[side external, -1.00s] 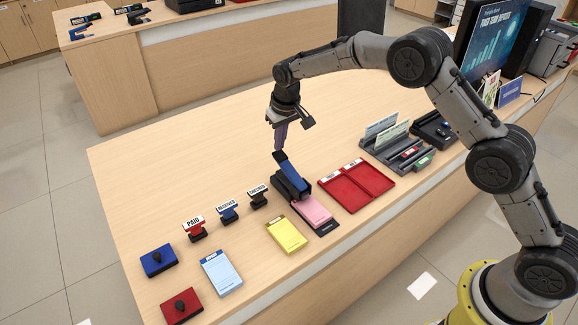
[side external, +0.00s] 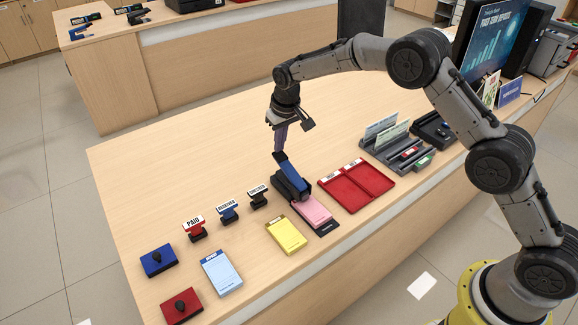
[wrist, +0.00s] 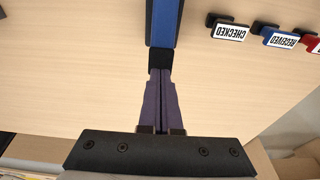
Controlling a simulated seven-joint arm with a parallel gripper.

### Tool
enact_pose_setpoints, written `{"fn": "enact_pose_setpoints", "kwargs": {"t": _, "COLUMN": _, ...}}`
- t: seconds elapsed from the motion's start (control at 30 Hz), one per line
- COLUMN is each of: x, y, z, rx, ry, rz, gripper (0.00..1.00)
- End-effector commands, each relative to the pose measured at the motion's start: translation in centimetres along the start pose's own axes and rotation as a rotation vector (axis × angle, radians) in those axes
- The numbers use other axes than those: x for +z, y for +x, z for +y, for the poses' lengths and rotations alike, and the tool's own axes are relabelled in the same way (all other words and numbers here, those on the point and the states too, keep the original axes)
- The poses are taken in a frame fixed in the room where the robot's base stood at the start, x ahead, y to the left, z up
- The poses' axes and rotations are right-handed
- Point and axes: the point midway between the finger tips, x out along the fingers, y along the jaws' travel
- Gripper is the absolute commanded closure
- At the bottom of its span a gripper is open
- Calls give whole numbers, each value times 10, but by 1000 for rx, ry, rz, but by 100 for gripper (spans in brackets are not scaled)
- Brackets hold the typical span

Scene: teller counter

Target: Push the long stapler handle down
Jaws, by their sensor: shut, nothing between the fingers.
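The long stapler (side external: 293,180) stands on the counter with its blue-topped handle tilted, the end below my gripper being the high one. Its jaw end lies over a pink pad (side external: 314,211). My gripper (side external: 279,151) points down, shut and empty, with its fingertips at the raised black end of the handle. In the wrist view the handle's blue top (wrist: 163,22) runs up out of frame, and my shut purple fingers (wrist: 160,76) meet its black end. Whether they press on it or just touch it, I cannot tell.
Stamps marked CHECKED (side external: 258,195), RECEIVED (side external: 228,211) and PAID (side external: 195,230) stand left of the stapler. A yellow pad (side external: 287,236) lies in front. A red tray (side external: 352,193) is close on the right. The counter behind the stapler is clear.

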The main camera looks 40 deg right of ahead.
Motion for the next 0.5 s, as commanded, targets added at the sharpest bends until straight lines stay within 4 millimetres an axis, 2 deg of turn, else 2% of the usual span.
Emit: {"fn": "enact_pose_setpoints", "kwargs": {"t": 0.5, "x": 4, "y": 15, "z": 0, "rx": 0, "ry": 0, "rz": -2, "gripper": 100}}
